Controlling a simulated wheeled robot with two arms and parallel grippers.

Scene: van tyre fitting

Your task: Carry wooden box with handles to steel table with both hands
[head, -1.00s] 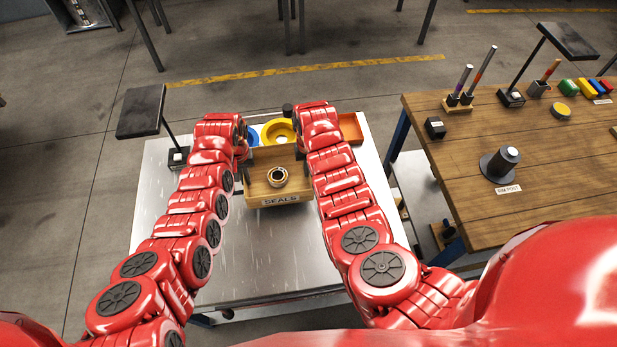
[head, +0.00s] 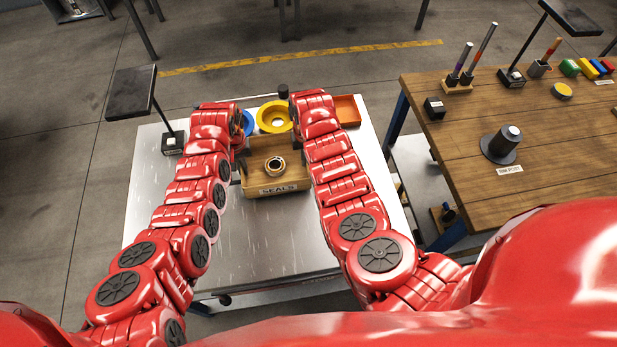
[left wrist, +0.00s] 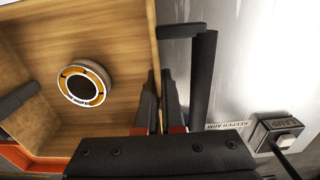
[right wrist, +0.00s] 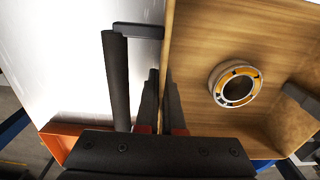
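The wooden box (head: 256,180), with a SEALS label on its front, is over or on the steel table (head: 260,250); I cannot tell whether it touches it. A round ring part (head: 275,165) lies inside. My left gripper (left wrist: 160,100) has one finger inside and one outside the box's side wall, closed on it. The black handle (left wrist: 203,85) is outside, apart from those fingers. My right gripper (right wrist: 161,100) grips the opposite wall likewise, beside the other handle (right wrist: 116,85). The ring also shows in the left wrist view (left wrist: 82,88). In the head view the arms hide both fingertips.
A yellow ring (head: 262,120), a blue item (head: 248,123) and an orange tray (head: 348,109) are behind the box. A lamp (head: 130,92) stands at the table's left. The table's front is clear. A wooden workbench (head: 455,170) with a rim post (head: 503,145) stands right.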

